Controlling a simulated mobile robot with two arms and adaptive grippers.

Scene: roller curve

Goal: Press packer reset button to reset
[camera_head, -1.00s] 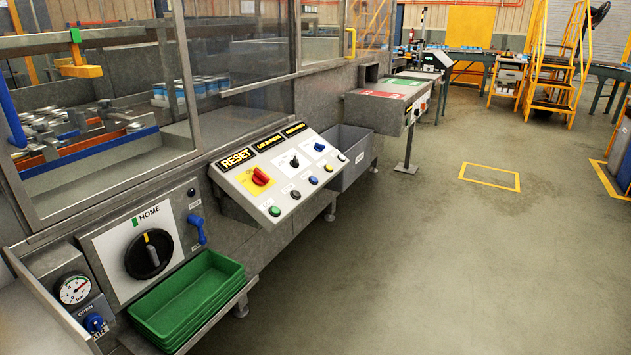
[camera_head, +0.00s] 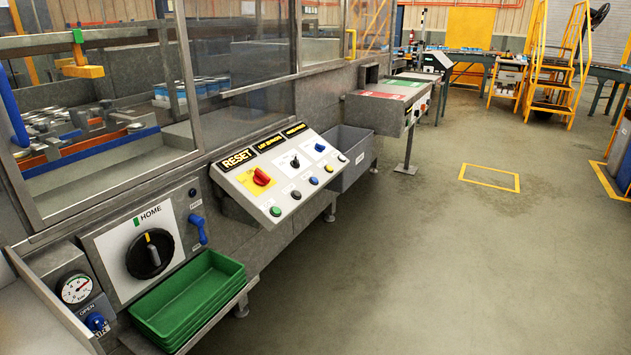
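The packer's control panel (camera_head: 290,178) slopes out from the machine's side near the middle of the head view. A black label with yellow letters reading RESET (camera_head: 237,159) is at its upper left. Neither of my grippers is in view, and nothing touches the panel.
A HOME dial (camera_head: 149,254), a pressure gauge (camera_head: 76,289) and stacked green trays (camera_head: 190,300) are at lower left. A grey bin (camera_head: 350,158) stands beyond the panel. Another panel stand (camera_head: 388,105) is farther back. The floor (camera_head: 430,260) at right is clear.

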